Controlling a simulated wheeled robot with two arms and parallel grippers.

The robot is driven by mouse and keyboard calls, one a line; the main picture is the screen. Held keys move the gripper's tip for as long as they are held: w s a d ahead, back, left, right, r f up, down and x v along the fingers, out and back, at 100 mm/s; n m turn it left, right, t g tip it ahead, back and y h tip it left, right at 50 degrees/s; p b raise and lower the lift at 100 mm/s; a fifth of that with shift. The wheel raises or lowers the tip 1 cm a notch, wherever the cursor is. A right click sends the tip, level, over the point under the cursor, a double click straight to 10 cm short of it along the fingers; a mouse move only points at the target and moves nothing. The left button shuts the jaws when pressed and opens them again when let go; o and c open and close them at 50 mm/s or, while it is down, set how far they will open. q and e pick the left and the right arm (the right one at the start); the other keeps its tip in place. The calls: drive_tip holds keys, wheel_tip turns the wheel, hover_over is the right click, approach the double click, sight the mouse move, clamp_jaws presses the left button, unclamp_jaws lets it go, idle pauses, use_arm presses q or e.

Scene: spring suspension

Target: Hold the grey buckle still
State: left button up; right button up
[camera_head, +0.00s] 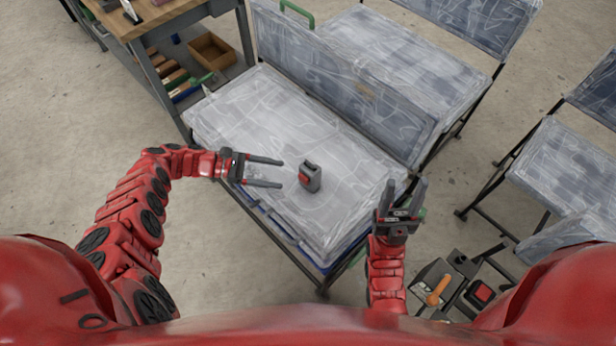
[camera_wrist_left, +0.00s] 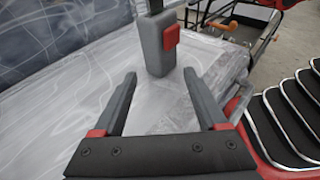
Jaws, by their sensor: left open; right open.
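The grey buckle (camera_head: 309,178) with a red button stands on the plastic-covered seat (camera_head: 262,110), near its middle. It also shows in the left wrist view (camera_wrist_left: 158,48), just beyond the fingertips. My left gripper (camera_head: 283,173) is open and empty, to the left of the buckle, with its fingers pointing at it and a gap between. The left gripper's two fingers also show in the left wrist view (camera_wrist_left: 160,80). My right gripper (camera_head: 406,184) is open and empty at the right edge of the seat, apart from the buckle, with its fingers pointing away from me.
The seat's covered backrest (camera_head: 345,85) rises behind the buckle. A workbench (camera_head: 165,15) with a cardboard box (camera_head: 212,50) stands at the upper left. More covered seats (camera_head: 565,165) stand at the right. A device with an orange handle (camera_head: 438,290) is at the lower right. The seat around the buckle is clear.

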sight(306, 179)
use_arm(q)
drive_tip(key=x, duration=0.9)
drive_tip(key=shift+d+f, duration=0.15)
drive_tip(key=shift+d, duration=0.2)
drive_tip(key=shift+c, duration=0.2)
clamp_jaws()
idle(0.8)
drive_tip(key=shift+o, duration=2.2)
unclamp_jaws()
